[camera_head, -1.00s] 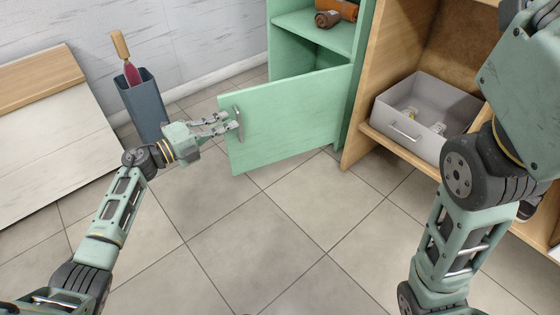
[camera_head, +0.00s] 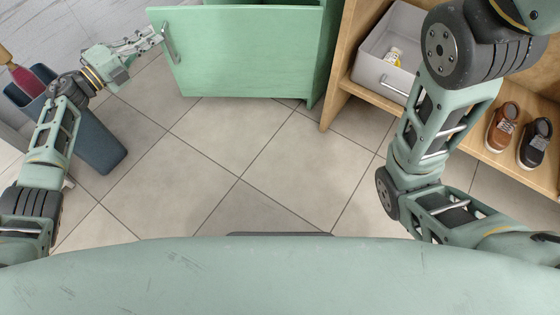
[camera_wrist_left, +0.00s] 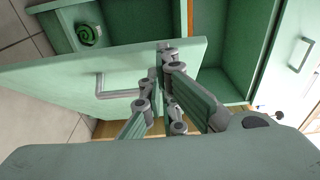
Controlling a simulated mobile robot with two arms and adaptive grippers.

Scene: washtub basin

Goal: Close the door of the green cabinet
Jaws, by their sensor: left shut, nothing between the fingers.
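The green cabinet (camera_head: 328,40) stands at the top middle of the head view. Its green door (camera_head: 250,55) is swung open, with its metal handle (camera_head: 171,42) near the left edge. In the left wrist view, the door (camera_wrist_left: 70,85) and handle (camera_wrist_left: 103,88) show, with a gap between the door and the cabinet's inside (camera_wrist_left: 220,75). My left gripper (camera_head: 158,36) is shut and empty at the door's free edge, beside the handle. In the wrist view its fingers (camera_wrist_left: 158,72) overlap the door edge; contact is unclear. My right gripper is out of view.
A dark blue bin (camera_head: 95,140) stands tilted in the picture below my left arm. A wooden shelf (camera_head: 340,70) beside the cabinet holds a grey box (camera_head: 370,65) and shoes (camera_head: 502,128). The tiled floor (camera_head: 240,150) before the door is clear.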

